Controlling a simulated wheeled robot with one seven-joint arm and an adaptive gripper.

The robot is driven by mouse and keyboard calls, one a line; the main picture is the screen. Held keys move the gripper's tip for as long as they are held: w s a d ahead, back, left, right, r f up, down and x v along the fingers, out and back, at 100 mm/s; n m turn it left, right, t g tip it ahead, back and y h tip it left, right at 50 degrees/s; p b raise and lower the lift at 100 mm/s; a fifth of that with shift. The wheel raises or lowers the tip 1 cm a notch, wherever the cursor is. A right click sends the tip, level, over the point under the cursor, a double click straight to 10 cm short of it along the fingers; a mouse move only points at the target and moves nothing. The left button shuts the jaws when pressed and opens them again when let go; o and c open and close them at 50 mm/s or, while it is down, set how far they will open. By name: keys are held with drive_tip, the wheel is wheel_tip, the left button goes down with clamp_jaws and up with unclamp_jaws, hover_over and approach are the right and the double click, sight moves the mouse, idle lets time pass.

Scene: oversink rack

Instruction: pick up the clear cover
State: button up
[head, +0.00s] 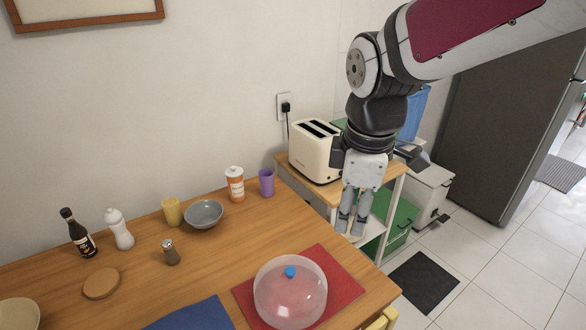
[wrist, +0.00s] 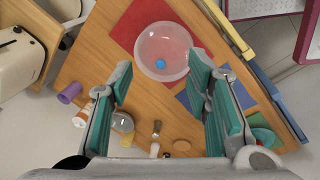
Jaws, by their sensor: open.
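The clear cover (head: 290,294) is a see-through dome with a blue knob on top. It sits on a red placemat (head: 346,286) near the front right of the wooden table. In the wrist view the cover (wrist: 164,47) shows beyond the fingertips, near the top middle. My gripper (head: 350,228) hangs in the air past the table's right edge in the head view, above and apart from the cover. In the wrist view its two teal-padded fingers (wrist: 165,85) are spread wide with nothing between them.
A grey bowl (head: 204,214), yellow cup (head: 172,211), purple cup (head: 266,183), orange-and-white bottle (head: 235,184), dark bottle (head: 78,233), white bottle (head: 118,229) and shaker (head: 171,252) stand on the table. A toaster (head: 316,150) stands on the side cart. A yellow chair back (head: 382,319) meets the front edge.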

drive_tip(key=w+a+f+n+g+b, duration=0.1)
drive_tip(key=w+a+f+n, duration=0.2)
drive_tip(key=a+f+n, duration=0.25)
drive_tip(key=w+a+f+n+g, duration=0.1)
drive_tip(key=w+a+f+n, duration=0.25)
drive_tip(key=f, duration=0.25)
drive_tip(key=n, duration=0.1)
hover_over(290, 270)
wheel_tip(290, 270, down, 7)
drive_tip(key=shift+s+d+f, duration=0.1)
drive_tip(key=shift+d, duration=0.05)
drive_tip(key=shift+f, duration=3.35)
clamp_jaws()
